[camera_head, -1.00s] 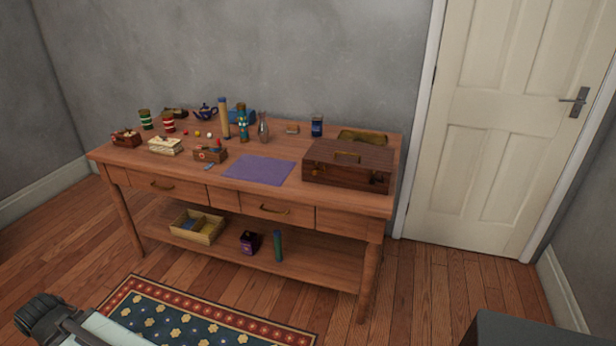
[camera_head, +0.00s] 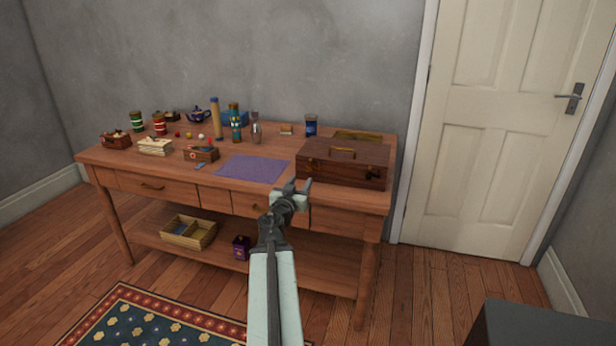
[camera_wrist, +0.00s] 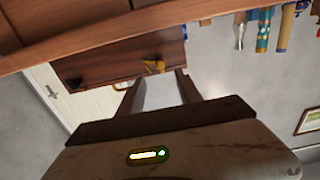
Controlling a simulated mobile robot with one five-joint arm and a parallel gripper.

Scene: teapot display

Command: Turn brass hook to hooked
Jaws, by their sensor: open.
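The case shows upside down in the wrist view (camera_wrist: 100,66). A small brass hook (camera_wrist: 154,67) is on its front in the wrist view. It is too small to tell whether it is hooked. My gripper (camera_head: 297,189) is open and empty in front of the case, near the table's front edge. In the wrist view, the hook lies between and beyond my two fingertips (camera_wrist: 160,85), apart from them.
The wooden table (camera_head: 225,190) has drawers and a lower shelf. A purple mat (camera_head: 253,168) lies left of the case. A blue can (camera_head: 310,126), a dark bottle (camera_head: 256,130) and several small items stand farther back and left. A white door (camera_head: 500,130) is at right.

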